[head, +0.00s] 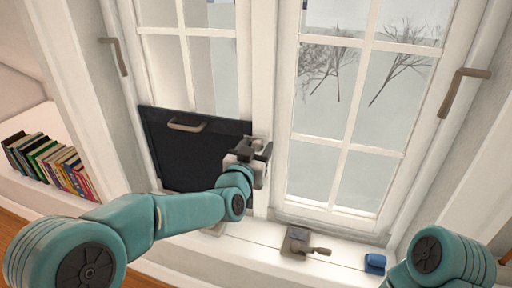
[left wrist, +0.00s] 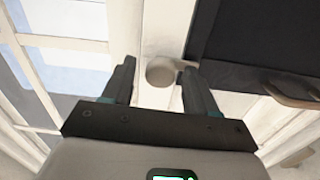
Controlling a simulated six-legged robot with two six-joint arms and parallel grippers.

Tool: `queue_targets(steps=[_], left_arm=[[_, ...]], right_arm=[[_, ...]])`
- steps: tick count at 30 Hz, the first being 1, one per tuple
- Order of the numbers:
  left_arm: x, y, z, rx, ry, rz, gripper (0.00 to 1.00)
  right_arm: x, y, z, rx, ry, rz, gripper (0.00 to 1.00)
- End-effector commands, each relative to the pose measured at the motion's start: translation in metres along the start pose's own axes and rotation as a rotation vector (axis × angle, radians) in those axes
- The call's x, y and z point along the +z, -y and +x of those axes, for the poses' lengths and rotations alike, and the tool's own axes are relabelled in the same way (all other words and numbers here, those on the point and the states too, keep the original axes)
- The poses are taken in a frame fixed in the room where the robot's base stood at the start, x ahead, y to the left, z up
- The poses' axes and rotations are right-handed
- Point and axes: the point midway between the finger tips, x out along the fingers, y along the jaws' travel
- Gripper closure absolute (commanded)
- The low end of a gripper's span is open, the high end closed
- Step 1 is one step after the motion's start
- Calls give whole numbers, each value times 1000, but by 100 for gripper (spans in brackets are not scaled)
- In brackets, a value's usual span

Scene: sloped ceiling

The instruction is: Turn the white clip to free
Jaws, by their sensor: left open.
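The white clip (left wrist: 162,71) shows in the left wrist view as a pale round knob with a short arm pointing right, towards the edge of a dark panel (left wrist: 248,40). It is on the white window frame, between my open left fingers (left wrist: 158,75), which stand on either side of it. I cannot tell whether they touch it. In the head view my left gripper (head: 258,152) is at the right edge of the dark panel (head: 190,158) and hides the clip. My right arm shows at the lower right; its gripper is out of view.
The panel has a pale handle (head: 186,125) and stands against the left window. A brown-grey fitting with a lever (head: 300,243) and a blue block (head: 375,262) are on the sill. Window handles (head: 464,92) stick out at both sides. Books (head: 50,165) stand at the left.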

Motion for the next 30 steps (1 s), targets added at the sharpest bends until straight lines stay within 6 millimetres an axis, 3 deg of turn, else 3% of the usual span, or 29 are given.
queue_targets(steps=[5, 6, 10, 11, 22, 30], left_arm=[[0, 0, 0, 0, 0, 0, 42], [0, 0, 0, 0, 0, 0, 48], [0, 0, 0, 0, 0, 0, 91], [0, 0, 0, 0, 0, 0, 97], [1, 0, 0, 0, 0, 49, 97], [1, -1, 0, 0, -1, 229, 97]], right_arm=[[0, 0, 0, 0, 0, 0, 57], [0, 0, 0, 0, 0, 0, 57], [0, 0, 0, 0, 0, 0, 57], [0, 0, 0, 0, 0, 0, 57], [0, -1, 2, 0, 0, 0, 57], [0, -2, 6, 0, 0, 0, 57]])
